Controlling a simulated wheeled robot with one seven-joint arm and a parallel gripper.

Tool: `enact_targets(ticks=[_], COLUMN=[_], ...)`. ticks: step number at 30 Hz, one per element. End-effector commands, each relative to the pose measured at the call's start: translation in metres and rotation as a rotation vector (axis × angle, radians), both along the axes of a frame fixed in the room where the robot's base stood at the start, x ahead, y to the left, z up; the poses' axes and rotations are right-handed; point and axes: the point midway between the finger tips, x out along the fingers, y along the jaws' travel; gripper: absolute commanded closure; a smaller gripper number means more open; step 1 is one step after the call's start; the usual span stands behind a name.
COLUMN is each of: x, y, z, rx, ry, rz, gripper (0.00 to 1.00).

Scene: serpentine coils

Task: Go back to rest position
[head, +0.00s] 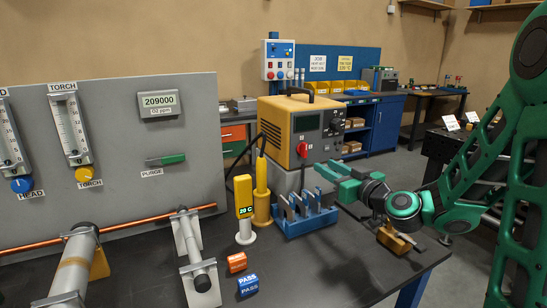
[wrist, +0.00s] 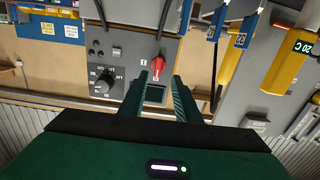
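My gripper (head: 338,180) is at the right of the head view, above the bench, with its green fingers pointing left towards the yellow machine. In the wrist view my gripper (wrist: 160,78) has its two fingers apart, with nothing between them but the machine behind. The yellow machine (head: 303,98) has a red knob (head: 302,149) on its front; the knob also shows in the wrist view (wrist: 157,66), just beyond the fingertips. The fingers look apart from the machine, but the exact distance is unclear.
A blue rack of tools (head: 305,222), a yellow 20 C device (head: 244,208) and a yellow torch holder (head: 262,192) stand near the gripper. Orange (head: 237,262) and blue PASS (head: 248,285) blocks lie on the dark bench (head: 345,270). A small brass block (head: 394,240) sits under my arm.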

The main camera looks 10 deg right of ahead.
Motion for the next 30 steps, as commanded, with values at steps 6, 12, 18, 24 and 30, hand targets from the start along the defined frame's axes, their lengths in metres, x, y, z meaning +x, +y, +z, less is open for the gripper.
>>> enact_targets(ticks=[6,12,18,24,30], x=[-0.026,-0.073,-0.146,-0.242,-0.338], y=[0.015,-0.004,-0.057,-0.113,-0.142], z=[-0.032,-0.079,-0.115,-0.125,-0.118], rx=[-0.104,-0.198,-0.216,-0.121,0.062], ry=[0.177,0.476,0.832,1.174,1.441], rz=[0.094,0.103,-0.031,-0.279,-0.543], gripper=[0.7,0.7,0.7,0.7,0.7])
